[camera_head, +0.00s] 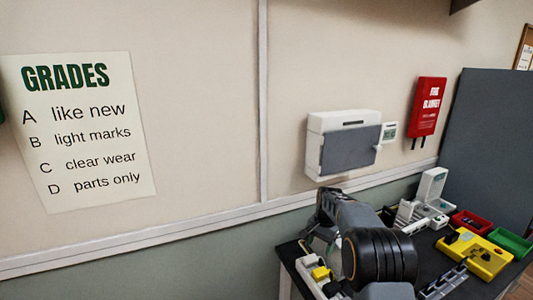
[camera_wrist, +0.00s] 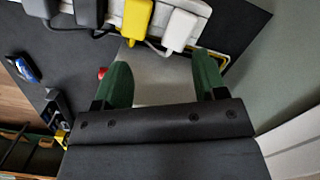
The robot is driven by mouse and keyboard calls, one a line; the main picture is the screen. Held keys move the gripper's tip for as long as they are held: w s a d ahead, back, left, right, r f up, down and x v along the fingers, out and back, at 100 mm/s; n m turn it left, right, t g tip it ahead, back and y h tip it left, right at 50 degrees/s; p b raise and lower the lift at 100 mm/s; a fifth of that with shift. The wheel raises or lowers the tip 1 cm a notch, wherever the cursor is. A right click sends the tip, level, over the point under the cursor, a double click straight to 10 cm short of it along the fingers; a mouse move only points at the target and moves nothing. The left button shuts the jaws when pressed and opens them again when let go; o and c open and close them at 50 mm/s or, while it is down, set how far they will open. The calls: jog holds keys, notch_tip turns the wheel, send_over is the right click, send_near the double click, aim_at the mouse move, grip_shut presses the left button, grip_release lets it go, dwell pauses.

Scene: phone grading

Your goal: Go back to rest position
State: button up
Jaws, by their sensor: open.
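My gripper (camera_wrist: 158,84) shows in the wrist view with two green fingers spread apart and nothing between them. It is over the dark table (camera_wrist: 75,57), near a white power strip (camera_wrist: 105,12) that holds a yellow plug (camera_wrist: 137,20), a white plug (camera_wrist: 179,30) and a grey plug. In the head view my arm reaches over the left end of the table and hides part of it. The fingertips cannot be made out there.
A red tray (camera_head: 468,222), a green tray (camera_head: 511,243) and a yellow device (camera_head: 475,254) are on the table's right side. A white stand (camera_head: 432,186) is at the back. A grey panel (camera_head: 490,145) rises at right. A wall box (camera_head: 342,145) hangs above the table.

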jog(key=s+a+r+n+t, duration=0.1)
jog(key=s+r+n, duration=0.3)
jog(key=s, duration=1.1)
jog(key=s+a+r+n+t+h, duration=0.1)
jog(key=s+r+n+t, duration=0.2)
jog(key=s, duration=1.2)
notch_tip(320, 180, up, 2)
jog(key=shift+a+r+n+t, duration=0.2)
jog(key=shift+n+t, duration=0.1)
jog(key=shift+n, duration=0.2)
jog(key=shift+c, duration=0.2)
